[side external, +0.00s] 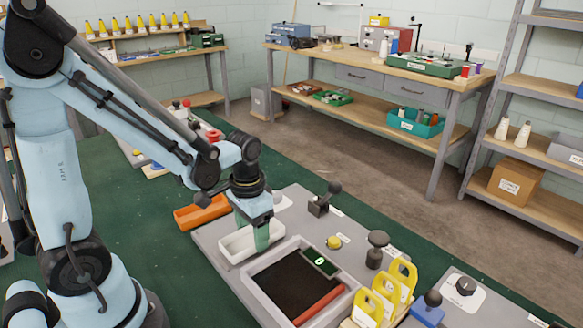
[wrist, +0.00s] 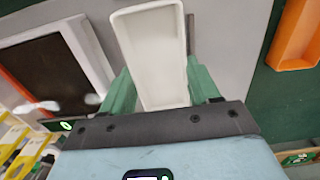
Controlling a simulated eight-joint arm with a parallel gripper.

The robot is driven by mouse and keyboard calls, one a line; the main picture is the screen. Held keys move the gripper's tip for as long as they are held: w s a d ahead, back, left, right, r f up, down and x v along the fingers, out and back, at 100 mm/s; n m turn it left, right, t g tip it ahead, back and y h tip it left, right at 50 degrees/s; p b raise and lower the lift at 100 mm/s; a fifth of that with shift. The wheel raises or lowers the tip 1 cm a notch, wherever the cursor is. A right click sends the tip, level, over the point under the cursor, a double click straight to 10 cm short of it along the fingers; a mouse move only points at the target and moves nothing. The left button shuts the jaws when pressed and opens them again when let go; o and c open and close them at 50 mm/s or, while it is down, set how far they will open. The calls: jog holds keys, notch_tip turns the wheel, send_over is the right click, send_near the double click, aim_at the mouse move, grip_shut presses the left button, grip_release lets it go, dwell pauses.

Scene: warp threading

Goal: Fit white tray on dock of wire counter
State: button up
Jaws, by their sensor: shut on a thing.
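The white tray (side external: 236,246) is a long open box beside the wire counter (side external: 254,291), on its left in the side view. My gripper (side external: 255,234) points down and is shut on the tray, with a green finger on each long side. In the wrist view the tray (wrist: 155,50) lies lengthwise between the fingers of my gripper (wrist: 160,84), and it looks empty. The counter has a grey frame, a dark panel, an orange-red bar and a small display reading 0. I cannot tell whether the tray touches the grey board (side external: 212,240). I cannot make out the dock.
An orange tray (side external: 202,213) lies left of the board on the green mat (side external: 400,240). A dark clamp (side external: 324,200), a yellow button (side external: 334,242) and a dark knob (side external: 377,247) stand behind the counter. Yellow-handled pieces (side external: 385,290) stand at its right.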

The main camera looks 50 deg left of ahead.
jog(key=shift+f, duration=0.25)
dwell(0.4)
jog(key=o, duration=1.2)
jog(key=shift+a, duration=0.1)
jog(key=shift+c, duration=0.2)
jog(key=c, duration=0.3)
jog(key=shift+o, duration=1.1)
jog(key=shift+r, duration=3.5)
jog(key=shift+d+r+t, duration=0.6)
jog(key=shift+r+t, duration=0.15)
jog(key=shift+t, duration=0.45)
jog(key=shift+d+r+t, duration=0.65)
jog(key=shift+r+t, duration=0.05)
jog(key=shift+t, duration=0.5)
jog(key=shift+d+r+t, duration=0.6)
jog(key=shift+r+t, duration=0.15)
jog(key=shift+t, duration=0.45)
